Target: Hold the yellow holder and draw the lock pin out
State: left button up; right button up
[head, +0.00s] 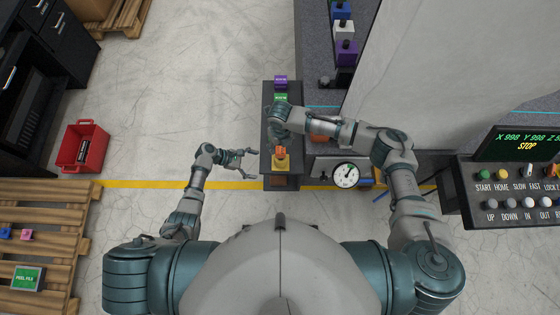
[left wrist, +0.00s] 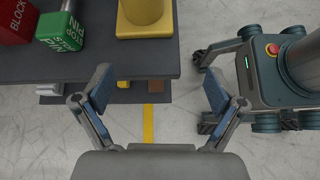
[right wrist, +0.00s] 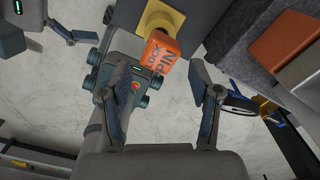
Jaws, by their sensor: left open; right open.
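The yellow holder (head: 281,164) stands near the front end of a narrow dark bench, with the orange lock pin (head: 281,151) upright in it. In the right wrist view, the pin's orange head (right wrist: 161,55) reads LOCK PIN and the yellow holder (right wrist: 160,18) is behind it. My left gripper (head: 253,164) is open and empty, left of the bench beside the holder. The left wrist view shows the holder (left wrist: 145,28) ahead of the open fingers (left wrist: 157,84).
A green block (head: 280,98) and a purple block (head: 280,80) stand farther back on the bench (left wrist: 110,60). A dial gauge (head: 346,175) and machine are close on the right. A control panel (head: 510,190) is far right.

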aim_at(278, 161)
pick_arm(q)
notch_tip(278, 161, up, 4)
jog(key=w+h, duration=0.1)
jog(key=w, duration=0.1)
jog(key=shift+n, duration=0.4)
jog(key=x, duration=1)
jog(key=shift+d+r, duration=0.25)
jog(key=shift+d, duration=0.25)
jog(key=c, duration=1.6)
jog(key=shift+s, duration=0.1)
